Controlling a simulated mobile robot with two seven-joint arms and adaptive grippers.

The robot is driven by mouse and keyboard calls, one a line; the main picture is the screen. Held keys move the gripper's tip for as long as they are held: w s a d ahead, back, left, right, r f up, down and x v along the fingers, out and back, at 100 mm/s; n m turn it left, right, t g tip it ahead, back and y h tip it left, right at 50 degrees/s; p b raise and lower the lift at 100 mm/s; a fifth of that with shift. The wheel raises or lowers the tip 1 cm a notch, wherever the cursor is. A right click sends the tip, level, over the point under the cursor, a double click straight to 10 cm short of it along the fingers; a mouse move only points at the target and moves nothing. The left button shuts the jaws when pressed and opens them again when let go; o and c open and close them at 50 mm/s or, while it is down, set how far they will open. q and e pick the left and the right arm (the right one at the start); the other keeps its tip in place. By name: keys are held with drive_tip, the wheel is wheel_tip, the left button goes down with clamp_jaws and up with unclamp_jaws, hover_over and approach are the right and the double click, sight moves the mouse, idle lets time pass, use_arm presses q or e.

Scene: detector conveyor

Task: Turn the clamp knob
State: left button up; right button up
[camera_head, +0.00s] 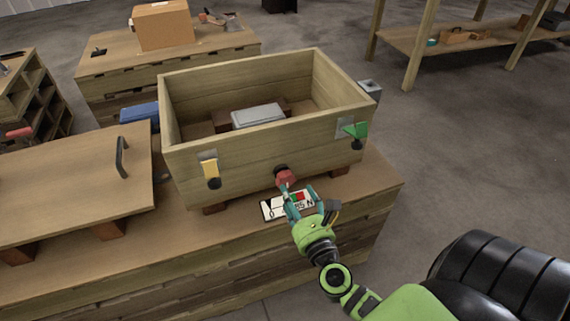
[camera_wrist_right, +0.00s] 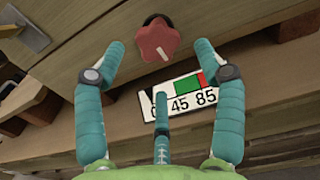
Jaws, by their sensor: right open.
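The clamp knob (camera_head: 285,177) is a red lobed knob on a dark mount, low on the front wall of a wooden crate (camera_head: 235,160). It also shows at the top of the right wrist view (camera_wrist_right: 157,42), with a pale mark on its face. My right gripper (camera_head: 301,196) is open just in front of the knob; in the right wrist view its teal fingers (camera_wrist_right: 160,72) are spread, with the knob beyond and between them. I cannot tell whether any finger touches it. A scale plate (camera_head: 272,208) with numbers and green and red fields lies below the knob. My left gripper is out of view.
A yellow latch (camera_head: 210,169) and a green latch (camera_head: 355,130) sit on the crate front. A grey block (camera_head: 258,116) lies inside the crate. A wooden lid with a handle (camera_head: 121,157) lies to the left on the bench (camera_head: 150,245).

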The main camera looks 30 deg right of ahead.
sight(287, 183)
drive_tip(key=shift+p+x, duration=0.4)
drive_tip(key=shift+x, duration=2.8)
drive_tip(key=c, duration=1.1)
